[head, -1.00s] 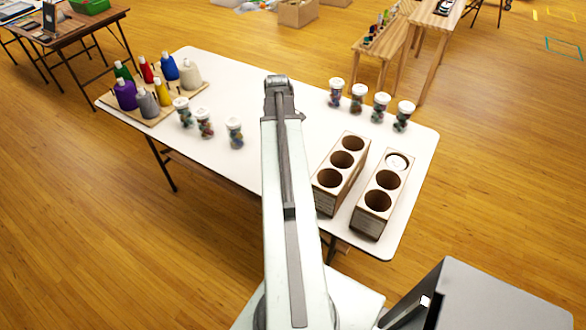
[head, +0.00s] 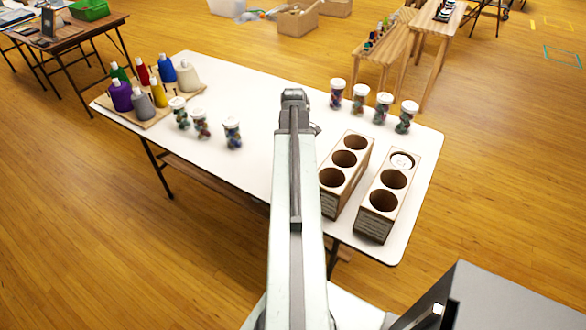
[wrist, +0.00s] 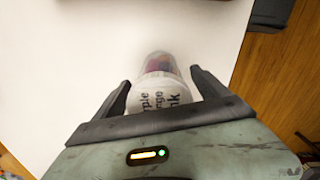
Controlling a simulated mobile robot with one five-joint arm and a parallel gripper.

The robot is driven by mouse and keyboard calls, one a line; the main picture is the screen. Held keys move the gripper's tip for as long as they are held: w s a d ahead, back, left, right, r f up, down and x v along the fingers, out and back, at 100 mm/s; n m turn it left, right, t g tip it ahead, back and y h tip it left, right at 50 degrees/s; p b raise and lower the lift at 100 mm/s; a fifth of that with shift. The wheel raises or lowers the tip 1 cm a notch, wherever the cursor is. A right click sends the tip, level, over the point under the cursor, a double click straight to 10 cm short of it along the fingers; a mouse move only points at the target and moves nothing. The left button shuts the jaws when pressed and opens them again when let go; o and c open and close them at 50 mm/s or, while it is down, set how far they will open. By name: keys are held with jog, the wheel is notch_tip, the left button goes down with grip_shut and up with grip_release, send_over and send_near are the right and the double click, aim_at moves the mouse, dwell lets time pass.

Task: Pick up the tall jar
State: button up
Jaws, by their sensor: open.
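In the wrist view, a clear jar (wrist: 160,64) with a white lid (wrist: 165,98) shows between the two fingers of my open gripper (wrist: 160,80). The lid carries dark lettering and the contents look red and purple. No finger visibly touches the jar, and my gripper's body hides its near part. In the head view, my arm covers the gripper, and I cannot match this jar there. White-lidded jars stand in a left group (head: 232,133) and a right group (head: 382,108) on the white table (head: 262,95). I cannot tell which one is the tall jar.
Two wooden boxes with round holes, the left box (head: 337,195) and the right box (head: 372,222), stand near the table's right end. A white lid (head: 402,160) fills the right box's back hole. Several colored bottles stand on a board (head: 152,122) at the left.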

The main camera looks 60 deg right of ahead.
notch_tip(320, 180, down, 2)
jog(key=shift+b, duration=0.35)
jog(key=shift+r, duration=0.2)
jog(key=c, duration=1.5)
